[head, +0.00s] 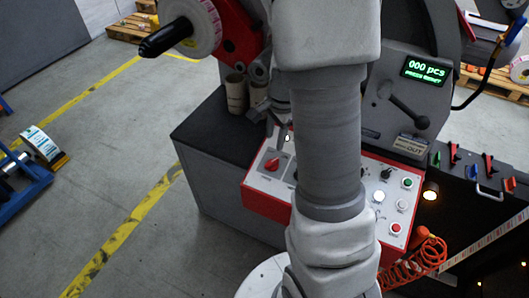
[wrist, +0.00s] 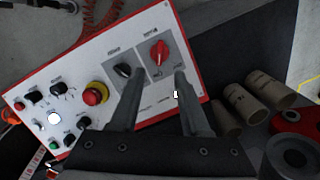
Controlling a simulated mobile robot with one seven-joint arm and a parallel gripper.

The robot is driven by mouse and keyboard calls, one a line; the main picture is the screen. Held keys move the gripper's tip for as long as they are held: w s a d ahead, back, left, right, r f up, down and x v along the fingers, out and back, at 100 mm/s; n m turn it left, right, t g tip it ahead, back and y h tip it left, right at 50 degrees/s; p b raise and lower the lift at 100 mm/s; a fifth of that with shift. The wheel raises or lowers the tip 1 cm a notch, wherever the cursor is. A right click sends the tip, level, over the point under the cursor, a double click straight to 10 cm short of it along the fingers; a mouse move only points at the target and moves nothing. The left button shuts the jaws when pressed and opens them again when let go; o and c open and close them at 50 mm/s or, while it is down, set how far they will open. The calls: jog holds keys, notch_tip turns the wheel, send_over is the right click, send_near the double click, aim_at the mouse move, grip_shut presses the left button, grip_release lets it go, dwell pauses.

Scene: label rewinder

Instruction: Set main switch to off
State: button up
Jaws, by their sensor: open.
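A red rotary knob (head: 271,163) sits on a grey plate at the left end of the control panel (head: 262,206); it appears to be the main switch. In the wrist view the red knob (wrist: 159,52) stands just beyond the fingertips, its label too small to read. My gripper (wrist: 158,76) is open and empty, its fingers on either side of the line to the red knob, apart from it. In the head view my gripper (head: 277,122) is above the panel, partly hidden by my arm.
A black knob (wrist: 123,71) sits beside the red one, then a red button on a yellow collar (wrist: 96,94). Several smaller buttons and knobs fill the panel's far end. Cardboard cores (wrist: 248,104) stand near the fingers. A green display (head: 427,70) is lit.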

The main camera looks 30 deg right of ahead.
aim_at(270, 162)
jog(key=f, duration=0.4)
jog(key=w+f+b, duration=0.1)
jog(key=f, duration=0.6)
jog(key=shift+w+a+f, duration=0.1)
jog(key=shift+w+f, duration=0.2)
jog(key=shift+f, duration=0.05)
grip_shut()
